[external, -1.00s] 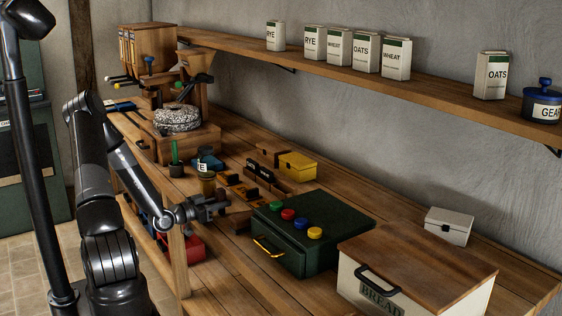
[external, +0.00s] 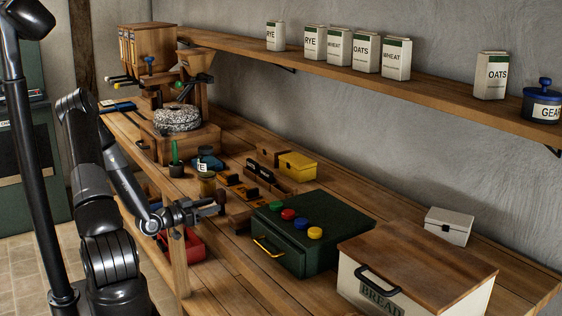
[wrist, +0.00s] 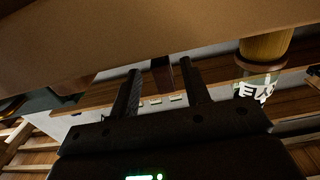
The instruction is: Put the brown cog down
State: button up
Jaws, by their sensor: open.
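I cannot make out the brown cog for certain in either view. My gripper (external: 220,203) is over the front edge of the bench, left of the green drawer box (external: 312,237). In the wrist view my gripper (wrist: 159,66) has its two dark fingers spread apart. A small dark brown block (wrist: 163,76) shows between the fingertips. I cannot tell what it is or whether it lies beyond them. No finger is seen pressing on it.
The wooden bench (external: 222,262) has bare room in front of the green box. An amber jar (external: 207,184) stands close behind my gripper. A red bin (external: 186,243) is below the bench top. A bread box (external: 415,270) stands at the right front.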

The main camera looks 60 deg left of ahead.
jog(key=s, duration=0.7)
jog(key=shift+s, duration=0.4)
